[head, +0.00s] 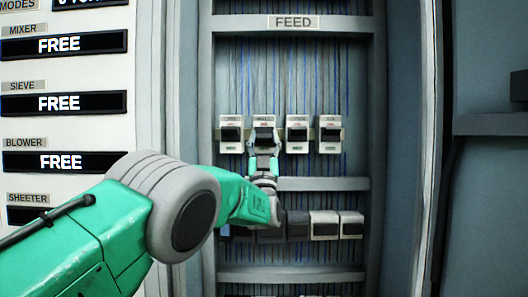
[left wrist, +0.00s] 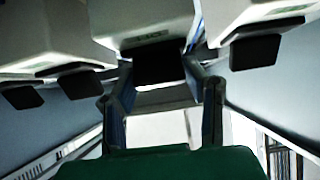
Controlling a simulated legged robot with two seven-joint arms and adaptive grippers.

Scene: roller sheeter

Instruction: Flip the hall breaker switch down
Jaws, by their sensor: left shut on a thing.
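Several white breakers with black switch levers sit in a row below the FEED sign. My left gripper (head: 264,158) reaches the second breaker from the left (head: 264,122), whose small label I cannot read for certain as hall. In the left wrist view, the fingers of my left gripper (left wrist: 162,88) stand on either side of this breaker's black lever (left wrist: 160,68) and are shut on it. The fingers partly hide the breaker's lower part in the head view. I cannot tell clearly whether its lever is up or down. My right gripper is not in view.
Neighbouring breakers stand close on both sides, at the left (head: 230,122) and right (head: 298,122). A lower row of dark and white blocks (head: 324,217) lies below a grey rail (head: 324,184). A panel with FREE displays (head: 65,102) is at the left.

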